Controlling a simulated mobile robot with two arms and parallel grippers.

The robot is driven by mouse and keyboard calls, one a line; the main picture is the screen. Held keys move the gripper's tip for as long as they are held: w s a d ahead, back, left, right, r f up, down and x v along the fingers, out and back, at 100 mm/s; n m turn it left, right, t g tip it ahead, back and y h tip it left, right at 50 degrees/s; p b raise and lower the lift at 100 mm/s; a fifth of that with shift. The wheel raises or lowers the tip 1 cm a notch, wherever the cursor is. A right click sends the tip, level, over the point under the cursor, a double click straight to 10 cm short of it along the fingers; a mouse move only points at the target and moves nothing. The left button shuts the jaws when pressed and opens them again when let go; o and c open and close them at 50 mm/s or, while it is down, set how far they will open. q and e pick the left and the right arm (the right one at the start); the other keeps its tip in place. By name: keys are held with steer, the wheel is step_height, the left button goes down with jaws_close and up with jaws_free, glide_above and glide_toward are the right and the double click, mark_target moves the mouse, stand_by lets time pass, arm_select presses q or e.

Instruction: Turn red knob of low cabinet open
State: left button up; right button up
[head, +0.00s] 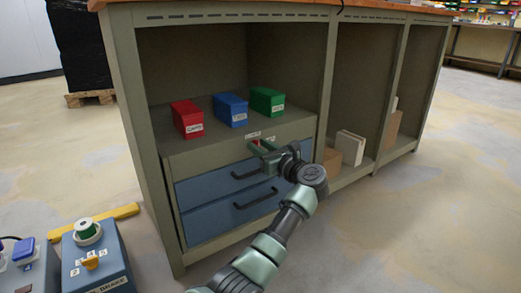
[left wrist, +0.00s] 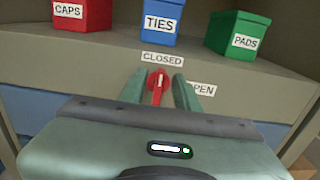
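The red knob (left wrist: 158,88) is on the front panel of the low cabinet (head: 240,143), below the "CLOSED" label (left wrist: 162,58). Its grip stands upright, with a pale mark toward "CLOSED". The "OPEN" label (left wrist: 203,89) is to its right, partly hidden by a finger. My left gripper (left wrist: 160,91) is open, with one finger on each side of the knob and small gaps showing. In the head view my left gripper (head: 262,148) is at the panel above the drawers and mostly covers the knob. My right gripper is not in view.
Red (head: 187,119), blue (head: 230,109) and green (head: 267,101) boxes stand on the ledge above the panel. Two blue drawers with black handles (head: 255,199) are below. A blue control box (head: 95,262) and yellow bar (head: 95,221) are at lower left.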

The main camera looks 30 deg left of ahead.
arm_select(q)
jaws_close()
